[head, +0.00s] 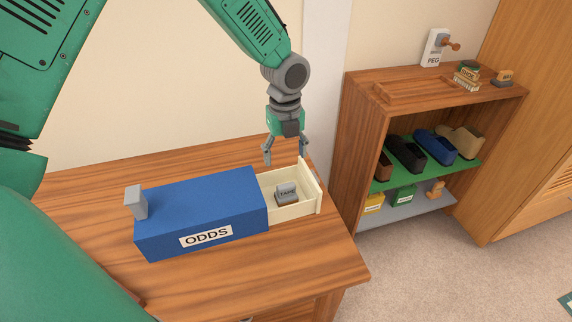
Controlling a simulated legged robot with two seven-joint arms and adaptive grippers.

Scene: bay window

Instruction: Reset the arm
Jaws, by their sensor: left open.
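My left arm comes down from the top of the head view. Its left gripper (286,155) is open and empty, pointing down above the far side of the pulled-out drawer (278,212). The cream drawer sticks out of the right end of the blue box labelled ODDS (190,207). A grey block labelled TAPE (287,192) lies in the drawer, below and apart from the gripper fingers. My right gripper is not in view.
A grey block (137,202) stands at the left end of the blue box on the wooden table (310,268). A wooden shelf unit (362,135) with shoes stands to the right. A white PEG holder (434,47) is above it. Table in front of the box is clear.

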